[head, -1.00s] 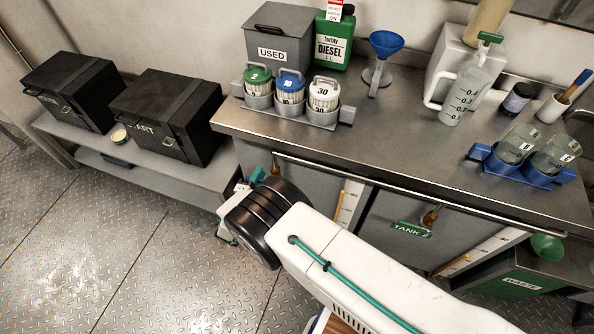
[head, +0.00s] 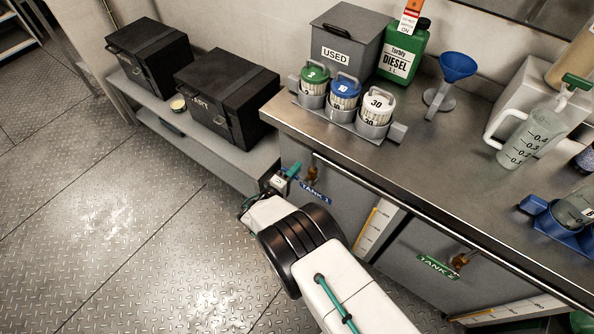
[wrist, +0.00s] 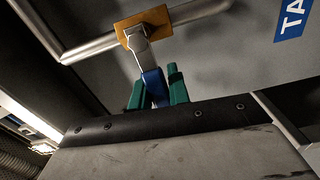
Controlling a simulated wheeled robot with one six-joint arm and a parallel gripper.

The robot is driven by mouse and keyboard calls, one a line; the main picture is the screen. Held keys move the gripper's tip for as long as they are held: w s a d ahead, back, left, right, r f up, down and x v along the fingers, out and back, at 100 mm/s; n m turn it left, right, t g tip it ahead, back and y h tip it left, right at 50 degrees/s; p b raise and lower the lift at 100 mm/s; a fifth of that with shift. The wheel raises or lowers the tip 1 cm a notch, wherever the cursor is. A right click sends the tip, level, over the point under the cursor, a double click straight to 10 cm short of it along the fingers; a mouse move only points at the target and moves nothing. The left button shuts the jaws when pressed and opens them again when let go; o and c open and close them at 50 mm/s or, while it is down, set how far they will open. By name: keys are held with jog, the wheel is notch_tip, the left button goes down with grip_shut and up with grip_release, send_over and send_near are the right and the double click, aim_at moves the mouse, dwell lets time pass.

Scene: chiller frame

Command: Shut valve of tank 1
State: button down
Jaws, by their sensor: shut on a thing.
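The tank 1 valve has a brass-coloured body (head: 312,173) on the tank front, beside the blue TANK 1 label (head: 315,194). In the wrist view its orange plate (wrist: 140,24) sits on a metal pipe (wrist: 92,47). A silver lever with a blue grip (wrist: 154,86) runs down from it, roughly across the pipe. My gripper (wrist: 157,92) has its green fingers shut around the blue grip, one on each side. In the head view my gripper (head: 288,175) is just left of the valve body, and the lever is hard to make out.
The TANK 2 label (head: 438,267) and its valve (head: 460,262) are to the right. The steel counter (head: 420,160) overhangs the tanks and carries a jar rack, a diesel bottle and a funnel. Black boxes (head: 228,108) stand on a low bench (head: 207,142). The floor at left is clear.

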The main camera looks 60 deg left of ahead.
jog(key=c, duration=1.3)
grip_release()
jog(key=shift+a+r, duration=0.1)
jog(key=shift+r, duration=0.2)
jog(key=shift+c, duration=0.2)
jog(key=shift+f, duration=0.1)
jog(key=v, duration=0.7)
jog(key=shift+s, duration=0.4)
jog(key=shift+d, duration=0.2)
